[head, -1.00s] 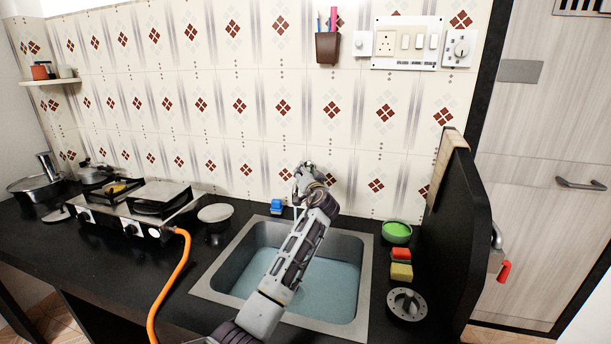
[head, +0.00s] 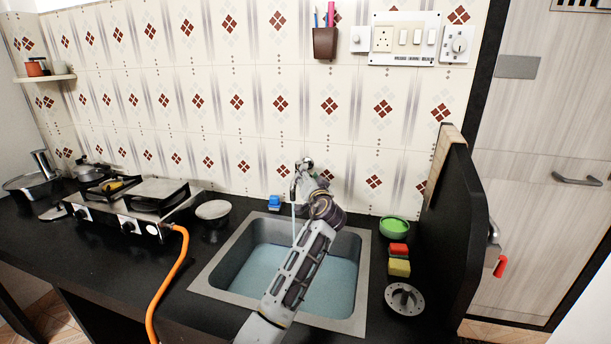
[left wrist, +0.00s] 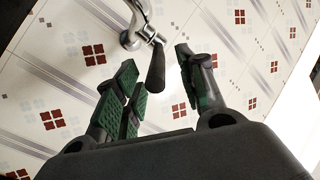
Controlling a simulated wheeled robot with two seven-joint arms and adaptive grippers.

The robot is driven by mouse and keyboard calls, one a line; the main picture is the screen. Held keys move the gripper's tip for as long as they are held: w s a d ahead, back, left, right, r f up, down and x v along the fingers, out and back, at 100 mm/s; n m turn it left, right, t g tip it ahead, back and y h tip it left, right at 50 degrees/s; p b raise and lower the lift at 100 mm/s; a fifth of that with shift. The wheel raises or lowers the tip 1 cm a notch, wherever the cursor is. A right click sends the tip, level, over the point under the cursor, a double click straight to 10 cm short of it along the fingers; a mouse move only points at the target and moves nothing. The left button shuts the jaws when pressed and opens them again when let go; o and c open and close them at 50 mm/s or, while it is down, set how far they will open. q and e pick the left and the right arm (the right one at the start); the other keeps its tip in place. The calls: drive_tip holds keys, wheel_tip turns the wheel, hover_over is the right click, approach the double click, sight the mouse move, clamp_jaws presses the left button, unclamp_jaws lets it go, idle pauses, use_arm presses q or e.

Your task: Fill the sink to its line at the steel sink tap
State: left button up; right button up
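The steel sink (head: 225,278) is set in the black counter and holds blue-tinted water (head: 262,268) with bare wall above it. I cannot make out a fill line. The steel tap (head: 305,163) is at the wall behind the sink, and a thin stream (head: 293,225) falls from its spout into the water. My left gripper (head: 315,184) is beside the tap, partly hidden by its own wrist. In the left wrist view the fingers (left wrist: 158,84) are open, with the tap's dark lever (left wrist: 156,68) in the gap, apparently untouched. My right gripper is not in view.
Right of the sink are a green bowl (head: 394,228), red and yellow sponges (head: 399,267), a round grey strainer (head: 404,300) and a black partition (head: 455,240). Left are a blue item (head: 274,202), a bowl (head: 213,210), a stove (head: 140,208) and its orange hose (head: 170,285).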

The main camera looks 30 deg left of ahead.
use_arm(q)
drive_tip(key=v, duration=0.5)
drive_tip(key=shift+s+d, duration=0.2)
drive_tip(key=shift+f, duration=0.15)
idle(3.7)
